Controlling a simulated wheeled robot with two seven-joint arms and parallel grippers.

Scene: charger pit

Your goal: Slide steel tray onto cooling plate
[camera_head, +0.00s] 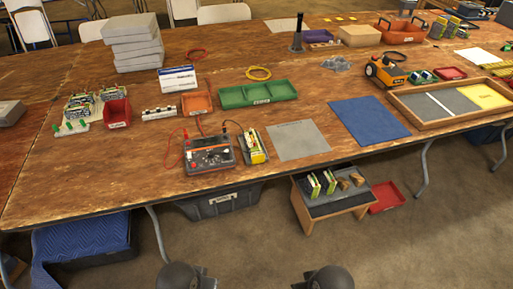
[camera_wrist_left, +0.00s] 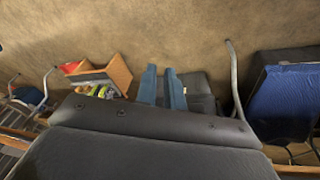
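A flat grey plate with a small printed label (camera_head: 298,140) lies on the near middle of the table. A low wooden stand (camera_head: 308,210) below the table's front edge has a grey top holding several green-and-dark items; I cannot tell whether that top is the steel tray. The stand also shows in the left wrist view (camera_wrist_left: 119,73). My left gripper (camera_head: 190,277) is low at the bottom, away from both; its fingers (camera_wrist_left: 161,87) are slightly apart with nothing between them. My right gripper (camera_head: 322,279) is low, partly cut off, below the stand; its fingertips are unclear.
A meter box (camera_head: 208,156) and a battery stand beside the grey plate, left. A blue mat (camera_head: 369,120) lies to its right, near a wooden-framed tray (camera_head: 446,118). Under the table are a black bin (camera_head: 218,204), a red bin (camera_head: 386,196) and a blue-covered crate (camera_head: 85,238).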

